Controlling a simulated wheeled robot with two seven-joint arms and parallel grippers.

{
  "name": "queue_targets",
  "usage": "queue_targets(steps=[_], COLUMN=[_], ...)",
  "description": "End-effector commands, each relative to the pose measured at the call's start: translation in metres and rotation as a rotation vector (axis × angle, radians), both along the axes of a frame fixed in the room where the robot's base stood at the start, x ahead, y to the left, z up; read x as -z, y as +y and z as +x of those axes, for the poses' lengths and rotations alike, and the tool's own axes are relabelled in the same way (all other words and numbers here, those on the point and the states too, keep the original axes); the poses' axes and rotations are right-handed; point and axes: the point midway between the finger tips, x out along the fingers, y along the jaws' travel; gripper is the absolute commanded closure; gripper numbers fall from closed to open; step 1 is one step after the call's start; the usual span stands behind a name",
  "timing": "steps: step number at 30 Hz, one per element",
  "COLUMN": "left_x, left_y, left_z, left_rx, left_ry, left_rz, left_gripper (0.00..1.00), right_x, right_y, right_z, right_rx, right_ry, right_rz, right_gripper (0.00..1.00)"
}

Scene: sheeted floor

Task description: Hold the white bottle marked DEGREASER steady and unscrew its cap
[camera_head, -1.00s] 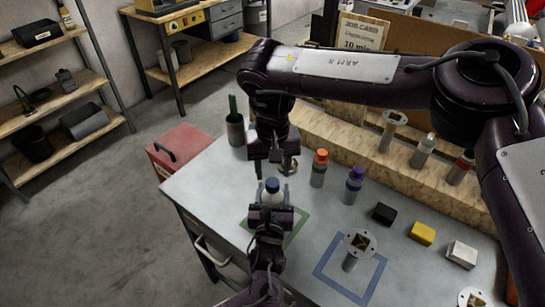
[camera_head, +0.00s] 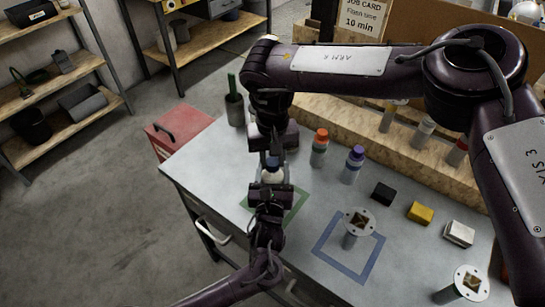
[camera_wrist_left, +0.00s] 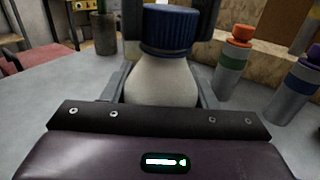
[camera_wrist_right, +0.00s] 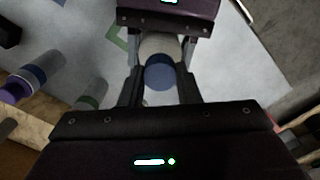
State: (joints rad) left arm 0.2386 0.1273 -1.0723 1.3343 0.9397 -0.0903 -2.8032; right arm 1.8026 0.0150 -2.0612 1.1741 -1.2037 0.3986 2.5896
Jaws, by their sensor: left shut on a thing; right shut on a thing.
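The white bottle (camera_head: 272,177) stands upright at the green outlined square on the bench; no DEGREASER lettering can be read. Its ribbed blue cap (camera_wrist_left: 170,30) is on its top. My left gripper (camera_head: 271,190) is shut on the bottle's body, one finger on each side, as the left wrist view (camera_wrist_left: 162,85) shows. My right gripper (camera_head: 273,158) points down from above and is shut on the cap. In the right wrist view the cap (camera_wrist_right: 160,75) sits between its fingers, with the white shoulder (camera_wrist_right: 158,45) beyond. The right gripper hides much of the cap in the head view.
An orange-capped bottle (camera_head: 320,148) and a purple-capped bottle (camera_head: 353,165) stand close on the right. A flanged post (camera_head: 357,223) stands at the blue square. Black, yellow and white blocks (camera_head: 420,213) lie farther right. A dark cup (camera_head: 235,108) stands behind; a red box (camera_head: 178,128) is left.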

Motion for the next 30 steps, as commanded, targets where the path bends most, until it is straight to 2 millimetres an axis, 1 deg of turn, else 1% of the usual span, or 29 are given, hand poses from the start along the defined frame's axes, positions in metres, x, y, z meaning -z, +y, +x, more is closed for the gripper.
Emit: queue_targets(steps=[4,8,23,30], left_x=[-0.0006,-0.0005,-0.0005,-0.0004], left_y=[-0.0001,-0.0001,0.0003,0.0004], left_z=[0.0002,0.0001,0.0002,0.0001], left_rx=[0.000,0.000,-0.001,-0.001], left_ry=[-0.001,-0.001,-0.001,-0.001], left_rz=[-0.001,-0.001,0.000,0.000], left_gripper=[1.00,1.00,1.00,1.00], right_x=[-0.0002,-0.0001,-0.0009,-0.0015], right_y=[0.0000,-0.0006,-0.0012,-0.0014], right_z=[0.0000,0.0000,0.0009,0.0016], right_rx=[-0.049,-0.242,-1.320,-1.852], right_ry=[0.000,0.001,-0.001,-0.002], right_rz=[0.001,0.001,-0.001,-0.002], right_gripper=[0.98,0.98,0.98,0.98])
